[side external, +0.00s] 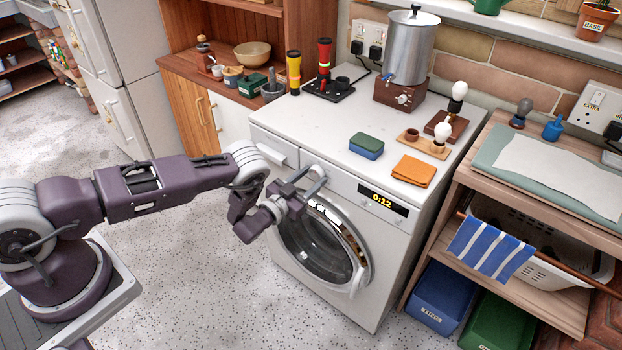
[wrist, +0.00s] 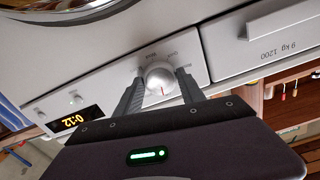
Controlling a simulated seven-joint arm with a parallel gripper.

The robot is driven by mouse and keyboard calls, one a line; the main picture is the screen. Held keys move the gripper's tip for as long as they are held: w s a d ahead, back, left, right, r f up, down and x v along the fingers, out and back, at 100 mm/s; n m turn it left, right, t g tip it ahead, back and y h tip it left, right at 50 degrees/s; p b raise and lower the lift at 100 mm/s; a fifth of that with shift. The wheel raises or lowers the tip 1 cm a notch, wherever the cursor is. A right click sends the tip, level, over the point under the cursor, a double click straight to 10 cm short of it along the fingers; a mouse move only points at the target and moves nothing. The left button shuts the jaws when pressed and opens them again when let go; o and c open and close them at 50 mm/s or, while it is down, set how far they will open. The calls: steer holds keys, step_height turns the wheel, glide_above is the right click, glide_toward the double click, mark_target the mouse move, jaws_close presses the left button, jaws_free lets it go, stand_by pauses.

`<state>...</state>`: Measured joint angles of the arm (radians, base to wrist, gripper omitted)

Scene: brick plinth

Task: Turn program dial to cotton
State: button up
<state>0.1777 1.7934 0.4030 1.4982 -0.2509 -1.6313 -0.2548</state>
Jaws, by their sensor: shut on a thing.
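The white washing machine (side external: 290,118) stands in the middle of the side view, with its round glass door (side external: 318,245) closed. My gripper (wrist: 158,88) is shut on the dial, one finger on each side. In the side view my gripper (side external: 300,185) is at the top left of the machine's front and partly hides the dial. The display (side external: 382,199) reads 0:12.
A detergent drawer (side external: 270,147) is left of the dial. On the machine's top are a green-and-blue sponge (side external: 366,146), an orange cloth (side external: 413,171) and a metal urn (side external: 410,48). A wooden shelf unit (side external: 510,190) stands close at right. The floor in front is clear.

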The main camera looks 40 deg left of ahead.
steer(key=m, duration=0.6)
steer(key=shift+m, duration=0.4)
stand_by(0.4)
steer(key=o, duration=1.4)
steer(key=shift+c, duration=0.2)
steer(key=s, duration=0.7)
